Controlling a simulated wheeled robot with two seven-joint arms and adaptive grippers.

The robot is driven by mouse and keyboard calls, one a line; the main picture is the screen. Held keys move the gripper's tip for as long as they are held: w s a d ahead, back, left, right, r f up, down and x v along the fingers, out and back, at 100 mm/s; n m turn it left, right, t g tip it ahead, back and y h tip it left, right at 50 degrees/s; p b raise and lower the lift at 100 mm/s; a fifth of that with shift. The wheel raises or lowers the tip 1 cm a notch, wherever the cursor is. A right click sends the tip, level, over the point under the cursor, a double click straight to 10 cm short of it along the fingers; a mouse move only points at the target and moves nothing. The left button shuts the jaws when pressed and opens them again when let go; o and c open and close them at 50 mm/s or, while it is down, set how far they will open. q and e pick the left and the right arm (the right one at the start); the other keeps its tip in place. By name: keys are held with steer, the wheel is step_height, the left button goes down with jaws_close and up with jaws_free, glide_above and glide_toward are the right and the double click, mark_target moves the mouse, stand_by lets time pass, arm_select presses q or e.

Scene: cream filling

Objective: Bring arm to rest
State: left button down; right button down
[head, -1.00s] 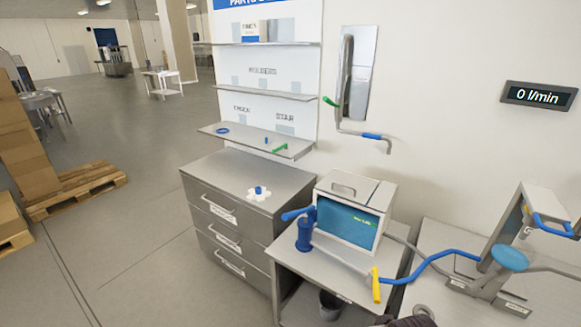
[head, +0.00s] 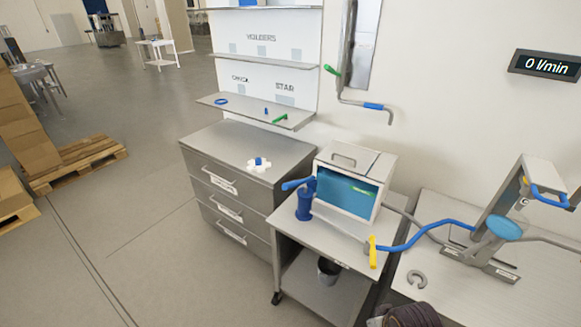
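Neither my left nor my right gripper shows in the head view, and I cannot see what they hold. A dark rounded shape is cut off by the bottom edge, right of centre; I cannot tell what it is. The white and teal machine (head: 346,188) stands on a wheeled cart (head: 330,243), with a blue pump-like part (head: 304,205) at its left.
A steel drawer cabinet (head: 225,195) carries a small white and blue piece (head: 259,164). Shelves (head: 262,115) hang above it. A grey C-shaped piece (head: 416,279) lies on the right-hand table (head: 450,300). Pallets with boxes (head: 75,168) stand left; the floor (head: 130,240) between is clear.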

steer(key=s+f+g, duration=0.1)
steer(key=s+f, duration=0.1)
steer(key=f, duration=1.4)
steer(key=s+f, duration=0.2)
steer(key=f, duration=1.4)
steer(key=s+d+f, duration=0.2)
steer(key=s+f, duration=0.7)
steer(key=s, duration=0.1)
steer(key=s+d+f+g, duration=0.1)
steer(key=s+d+f, duration=0.1)
steer(key=s+f, duration=0.7)
steer(key=shift+s+f, duration=0.35)
steer(key=shift+s, duration=0.9)
steer(key=shift+d, duration=0.1)
